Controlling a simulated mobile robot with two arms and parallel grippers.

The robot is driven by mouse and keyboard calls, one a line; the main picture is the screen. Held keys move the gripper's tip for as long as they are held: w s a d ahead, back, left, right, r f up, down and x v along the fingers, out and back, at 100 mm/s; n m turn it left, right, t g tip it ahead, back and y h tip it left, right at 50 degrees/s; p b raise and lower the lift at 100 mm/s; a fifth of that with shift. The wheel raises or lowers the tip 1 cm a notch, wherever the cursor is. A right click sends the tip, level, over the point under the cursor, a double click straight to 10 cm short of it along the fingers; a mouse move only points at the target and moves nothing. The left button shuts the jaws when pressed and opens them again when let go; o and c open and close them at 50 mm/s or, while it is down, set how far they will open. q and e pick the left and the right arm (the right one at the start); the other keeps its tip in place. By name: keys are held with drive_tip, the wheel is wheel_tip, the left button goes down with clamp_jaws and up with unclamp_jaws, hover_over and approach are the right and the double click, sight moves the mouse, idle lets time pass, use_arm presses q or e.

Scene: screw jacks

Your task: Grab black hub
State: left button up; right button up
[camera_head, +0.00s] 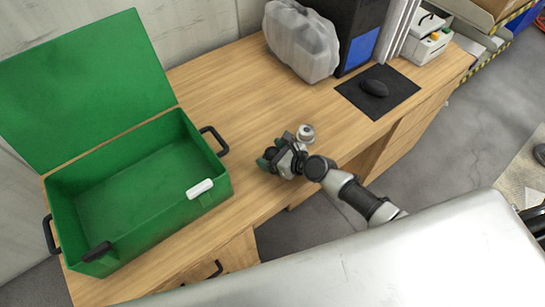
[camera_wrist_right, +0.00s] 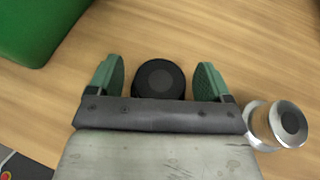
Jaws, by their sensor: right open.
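The black hub (camera_wrist_right: 160,77) is a round, dark piece on the wooden desk. In the right wrist view it sits between the two green fingers of my right gripper (camera_wrist_right: 159,80), with a gap on each side. Its near edge is hidden behind the gripper body. In the head view my right gripper (camera_head: 269,159) is low over the desk, to the right of the green box, and mostly covers the hub. The right gripper is open and holds nothing. My left gripper is not in view.
A silver cylindrical part with a dark centre (camera_wrist_right: 282,125) stands close beside the right gripper; it also shows in the head view (camera_head: 306,132). An open green box (camera_head: 215,190) with a raised lid stands at left. A mouse (camera_head: 374,87) lies on a black pad at the back right.

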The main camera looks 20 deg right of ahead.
drive_tip(key=shift+s, duration=0.1)
drive_tip(key=c, duration=1.3)
drive_tip(key=shift+c, duration=0.3)
drive_tip(key=shift+r, duration=0.15)
